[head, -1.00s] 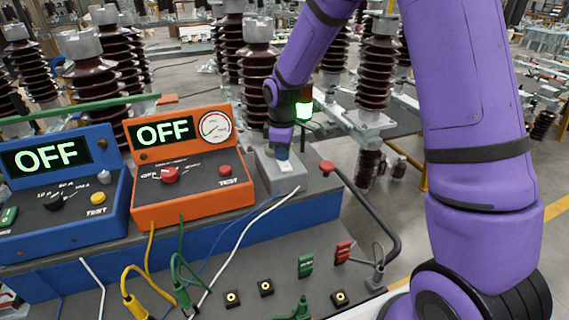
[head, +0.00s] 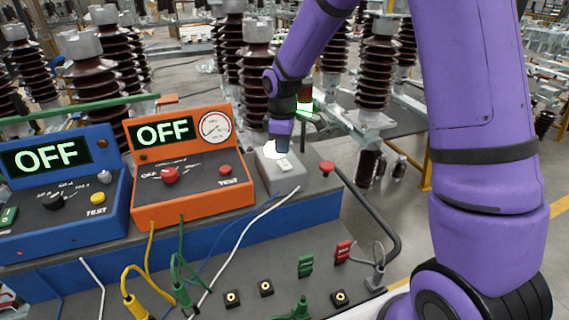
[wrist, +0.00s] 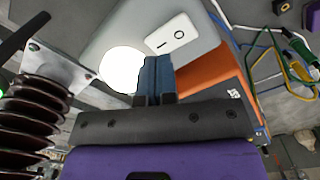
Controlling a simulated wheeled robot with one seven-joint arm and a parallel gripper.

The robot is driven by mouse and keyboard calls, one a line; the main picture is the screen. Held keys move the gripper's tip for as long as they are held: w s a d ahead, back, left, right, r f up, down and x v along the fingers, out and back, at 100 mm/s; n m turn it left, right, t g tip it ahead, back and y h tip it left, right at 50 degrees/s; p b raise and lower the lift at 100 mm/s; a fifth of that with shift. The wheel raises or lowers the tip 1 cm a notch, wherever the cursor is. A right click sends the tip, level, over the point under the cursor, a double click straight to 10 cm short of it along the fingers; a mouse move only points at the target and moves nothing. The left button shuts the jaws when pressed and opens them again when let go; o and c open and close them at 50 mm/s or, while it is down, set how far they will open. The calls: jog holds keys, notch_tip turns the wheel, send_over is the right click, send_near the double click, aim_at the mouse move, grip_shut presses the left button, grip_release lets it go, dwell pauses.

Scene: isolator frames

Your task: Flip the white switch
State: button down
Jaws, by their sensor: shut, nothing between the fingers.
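The white switch (head: 284,164) is a rocker on top of a small grey box (head: 287,181), right of the orange tester. In the wrist view the switch (wrist: 172,34) shows its line and circle marks. A bright white round lamp (head: 274,149) sits beside it on the box, and it also shows in the wrist view (wrist: 121,69). My gripper (head: 282,149) is over the box, at the switch's far side in the head view. In the wrist view its blue fingertips (wrist: 156,60) are together and empty, just short of the switch; a small gap seems to separate them.
The orange tester (head: 190,200) and blue tester (head: 60,222), both reading OFF, stand left of the box. A red mushroom button (head: 327,168) is close on the right. Ribbed brown insulators (head: 258,80) rise behind. Cables cross the bench in front.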

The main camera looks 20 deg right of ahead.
aim_at(283, 161)
jog(key=shift+r, duration=2.1)
jog(key=shift+r, duration=0.15)
jog(key=s+d+r+m+t, duration=0.35)
jog(key=s+r+m, duration=0.25)
jog(key=s+r, duration=0.85)
jog(key=s+d+r+m+t, duration=0.1)
jog(key=s+r+m, duration=0.1)
jog(key=s, duration=0.6)
jog(key=s+d+r+m, duration=0.2)
jog(key=s+m, duration=0.2)
jog(key=s, duration=0.4)
jog(key=shift+s+d+t, duration=0.2)
jog(key=shift+s+t, duration=0.1)
jog(key=shift+t, duration=0.05)
